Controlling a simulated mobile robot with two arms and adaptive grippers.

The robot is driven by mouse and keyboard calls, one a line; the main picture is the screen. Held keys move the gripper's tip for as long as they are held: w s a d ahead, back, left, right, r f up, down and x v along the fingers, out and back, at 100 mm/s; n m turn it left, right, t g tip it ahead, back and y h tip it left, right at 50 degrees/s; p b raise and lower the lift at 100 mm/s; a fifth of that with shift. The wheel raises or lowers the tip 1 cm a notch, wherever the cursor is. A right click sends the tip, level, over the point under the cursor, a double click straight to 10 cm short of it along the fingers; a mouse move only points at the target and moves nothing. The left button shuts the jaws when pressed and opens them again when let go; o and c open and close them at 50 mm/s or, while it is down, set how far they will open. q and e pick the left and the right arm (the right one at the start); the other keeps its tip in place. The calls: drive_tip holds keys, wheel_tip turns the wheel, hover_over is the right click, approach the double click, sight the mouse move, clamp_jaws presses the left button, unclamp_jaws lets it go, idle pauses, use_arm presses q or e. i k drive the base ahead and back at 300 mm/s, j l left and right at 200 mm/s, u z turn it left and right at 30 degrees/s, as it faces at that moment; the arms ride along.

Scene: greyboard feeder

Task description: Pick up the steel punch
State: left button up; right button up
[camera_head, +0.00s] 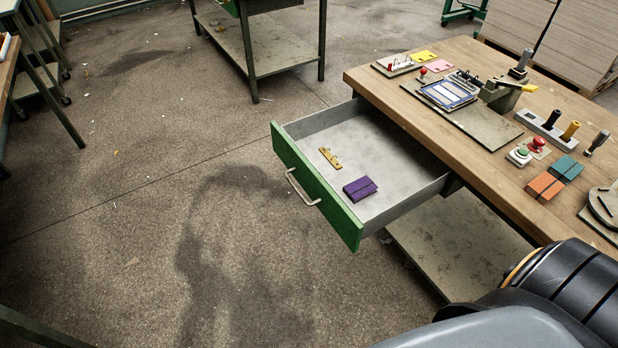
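A dark metal, rod-like tool (597,143) is on the wooden workbench (470,180) at the right, just right of a tool rack (540,128). It looks like the steel punch, but it is too small to be sure. The rack holds a black-handled tool (552,120) and a yellow-handled tool (571,130), both upright. Neither of my grippers is in view. Part of my own black and grey body fills the bottom right corner and hides the near end of the bench.
A green-fronted drawer (315,187) stands open left of the bench, holding a purple block (360,189) and a brass piece (330,157). Red and green buttons (519,155), orange (545,186) and teal (566,168) blocks sit near the rack.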

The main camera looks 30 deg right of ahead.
sight(601, 136)
drive_tip(key=z, duration=2.5)
